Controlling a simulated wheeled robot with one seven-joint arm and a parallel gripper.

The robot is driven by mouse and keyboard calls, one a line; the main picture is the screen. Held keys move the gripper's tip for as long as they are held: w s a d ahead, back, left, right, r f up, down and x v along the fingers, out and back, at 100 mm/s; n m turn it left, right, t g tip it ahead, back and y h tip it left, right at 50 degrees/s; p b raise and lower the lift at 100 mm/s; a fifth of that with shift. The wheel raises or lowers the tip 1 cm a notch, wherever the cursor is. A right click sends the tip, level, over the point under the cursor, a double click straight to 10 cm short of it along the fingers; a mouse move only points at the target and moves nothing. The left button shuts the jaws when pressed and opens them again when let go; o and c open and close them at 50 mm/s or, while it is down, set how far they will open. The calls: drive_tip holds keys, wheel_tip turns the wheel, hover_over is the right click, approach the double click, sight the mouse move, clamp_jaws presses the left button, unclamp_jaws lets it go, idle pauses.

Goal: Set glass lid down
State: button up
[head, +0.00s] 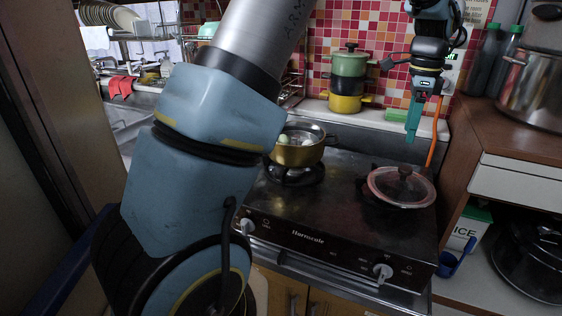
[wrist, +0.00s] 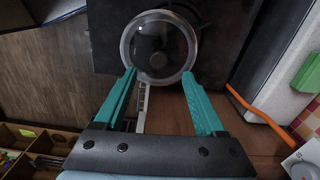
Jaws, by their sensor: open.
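The round glass lid (head: 401,187) has a pinkish rim and a dark knob in the head view. It lies flat over the right burner of the black stove; I cannot tell whether a pan is under it. In the wrist view the lid (wrist: 158,46) appears just beyond the fingertips, with its knob near its middle. My gripper (head: 413,122) has green fingers pointing down and is above the lid, apart from it in the head view. Its fingers (wrist: 158,74) are spread and hold nothing.
A brass-coloured pot (head: 299,150) stands on the left burner of the stove (head: 330,215). Stacked green and yellow pots (head: 348,82) stand behind. An orange hose (head: 435,135) runs close to my gripper. A wooden counter (head: 515,130) with a large steel pot (head: 530,90) is at right.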

drive_tip(key=s+a+f+n+t, duration=0.1)
drive_tip(key=a+f+n, duration=0.1)
drive_tip(key=a+n, duration=0.95)
drive_tip(key=s+a+f+n, duration=0.1)
drive_tip(key=a+f+n, duration=0.25)
drive_tip(key=a, duration=1.45)
drive_tip(key=s+a+f+n, duration=0.1)
drive_tip(key=s+a+n, duration=0.5)
drive_tip(key=s+a, duration=0.1)
drive_tip(key=shift+a+f+t, duration=0.3)
drive_tip(key=shift+a, duration=0.2)
